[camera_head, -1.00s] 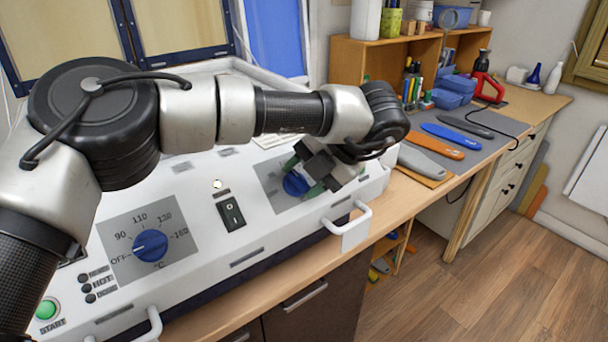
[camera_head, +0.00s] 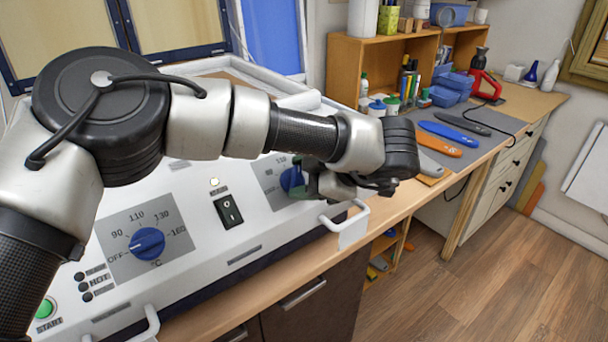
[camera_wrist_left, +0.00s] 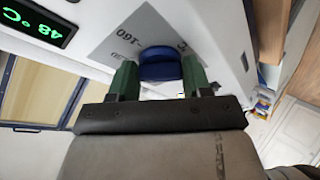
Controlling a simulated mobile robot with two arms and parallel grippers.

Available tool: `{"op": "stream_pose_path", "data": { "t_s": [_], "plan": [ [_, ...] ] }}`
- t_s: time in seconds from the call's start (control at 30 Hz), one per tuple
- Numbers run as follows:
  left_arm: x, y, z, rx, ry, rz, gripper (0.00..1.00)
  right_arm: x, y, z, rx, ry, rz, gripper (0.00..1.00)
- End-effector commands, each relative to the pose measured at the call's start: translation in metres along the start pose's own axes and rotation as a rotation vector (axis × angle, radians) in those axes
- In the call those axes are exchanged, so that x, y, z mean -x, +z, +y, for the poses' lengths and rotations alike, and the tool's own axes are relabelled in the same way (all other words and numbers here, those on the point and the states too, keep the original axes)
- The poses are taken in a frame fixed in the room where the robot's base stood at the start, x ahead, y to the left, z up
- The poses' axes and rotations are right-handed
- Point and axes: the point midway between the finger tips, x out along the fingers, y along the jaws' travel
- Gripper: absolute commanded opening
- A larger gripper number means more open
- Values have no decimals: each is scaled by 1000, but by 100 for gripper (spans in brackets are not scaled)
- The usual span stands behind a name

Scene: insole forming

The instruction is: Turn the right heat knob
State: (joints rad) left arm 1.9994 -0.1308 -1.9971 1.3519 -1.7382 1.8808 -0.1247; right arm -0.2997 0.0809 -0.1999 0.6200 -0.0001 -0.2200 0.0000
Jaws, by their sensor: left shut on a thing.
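The right heat knob (camera_head: 290,177) is blue and sits on a grey dial plate at the right of the white machine's front panel. My left gripper (camera_head: 303,185) is at this knob and partly hides it and its dial. In the left wrist view the knob (camera_wrist_left: 160,64) lies between the two green fingers of the left gripper (camera_wrist_left: 159,76), which is shut on it. Where the knob's pointer stands is hidden. My right gripper is not in view.
The left heat knob (camera_head: 148,243) is free, its pointer towards the OFF side. A black rocker switch (camera_head: 228,211) sits between the dials. A white handle (camera_head: 345,218) juts out just below my gripper. Insoles (camera_head: 442,144) lie on the bench at right.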

Motion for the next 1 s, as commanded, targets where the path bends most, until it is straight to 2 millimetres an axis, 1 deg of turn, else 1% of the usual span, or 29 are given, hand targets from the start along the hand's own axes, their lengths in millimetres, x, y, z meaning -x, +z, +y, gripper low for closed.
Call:
{"op": "stream_pose_path", "data": {
  "t_s": [0.2, 0.4, 0.93, 0.97, 1.0],
  "plan": [
    [1, 0, -1, -108, 40, -2, 25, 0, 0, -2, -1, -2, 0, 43],
    [1, 0, -1, -161, 57, -3, 25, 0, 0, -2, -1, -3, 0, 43],
    [1, 0, -1, -177, 64, -3, 25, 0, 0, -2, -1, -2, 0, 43],
    [1, 0, -1, -177, 64, -3, 53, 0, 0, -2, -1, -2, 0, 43],
    [1, 0, -1, -177, 64, -3, 60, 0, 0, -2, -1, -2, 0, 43]
  ]
}}
